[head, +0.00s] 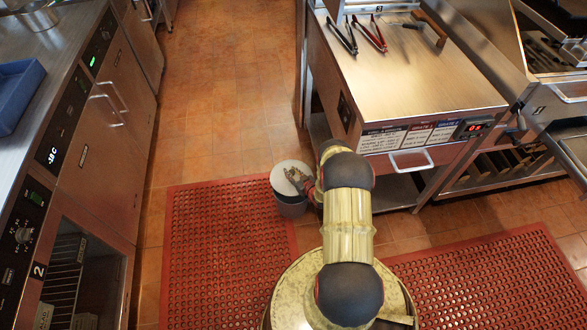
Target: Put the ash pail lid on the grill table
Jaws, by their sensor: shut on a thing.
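The ash pail (291,207) is a small grey bucket on the floor, at the edge of the red mat. Its pale round lid (284,184) is at the pail's top. My gripper (297,177) is at the lid and shut on it; my arm hides part of the fingers. I cannot tell whether the lid is still seated on the rim or slightly raised. The grill table (420,75) is a steel-topped table to the right of the pail, with a wide bare stretch of top.
Black tongs (342,36), red tongs (372,36) and a wooden-handled tool (432,28) lie at the table's back. The grill (560,60) is at right. A steel counter with a blue bin (18,92) stands at left.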

